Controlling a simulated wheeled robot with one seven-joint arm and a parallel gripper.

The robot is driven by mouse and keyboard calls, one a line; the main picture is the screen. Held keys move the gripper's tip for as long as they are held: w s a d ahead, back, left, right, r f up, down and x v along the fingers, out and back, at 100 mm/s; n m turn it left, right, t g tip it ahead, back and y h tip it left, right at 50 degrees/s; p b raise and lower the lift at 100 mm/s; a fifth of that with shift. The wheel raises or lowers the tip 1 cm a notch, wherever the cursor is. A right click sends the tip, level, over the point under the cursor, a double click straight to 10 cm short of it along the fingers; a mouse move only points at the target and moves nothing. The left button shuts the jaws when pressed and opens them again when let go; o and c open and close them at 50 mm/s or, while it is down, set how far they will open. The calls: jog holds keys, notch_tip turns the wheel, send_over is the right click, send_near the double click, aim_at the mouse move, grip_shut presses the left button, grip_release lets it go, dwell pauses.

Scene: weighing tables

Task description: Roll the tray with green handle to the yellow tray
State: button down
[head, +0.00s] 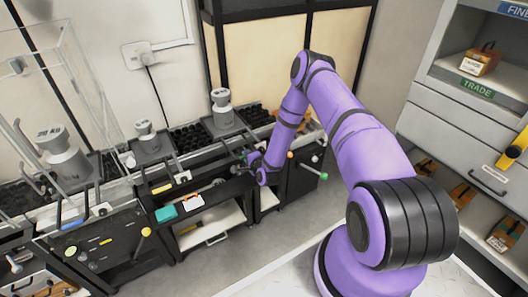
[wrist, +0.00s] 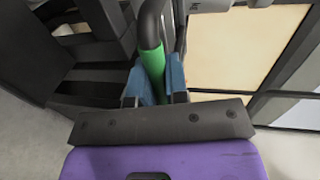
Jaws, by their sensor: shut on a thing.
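My gripper (head: 250,158) is at the front of the rightmost tray (head: 228,124), which carries a grey weight (head: 222,98). In the wrist view, my gripper's blue fingers (wrist: 155,82) are shut on a green handle (wrist: 151,62) on a dark bent bar. In the head view my gripper hides this grip. To the left stands a middle tray (head: 152,157) with a smaller grey weight (head: 147,134); a yellow grip (head: 161,188) shows in front of it. I cannot tell for sure that this grip belongs to that tray.
The trays sit along a dark roller track (head: 187,136). Farther left are a large grey weight (head: 63,157) under a clear case and a blue grip (head: 72,224). Cabinets with knobs stand below. Grey shelving (head: 470,120) is at the right, with floor between.

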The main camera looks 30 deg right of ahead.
jog(key=a, duration=1.4)
jog(key=shift+a, duration=0.4)
jog(key=c, duration=1.1)
grip_release()
jog(key=shift+c, duration=0.2)
jog(key=shift+s, duration=0.1)
jog(key=v, duration=1)
jog(key=shift+s, duration=0.3)
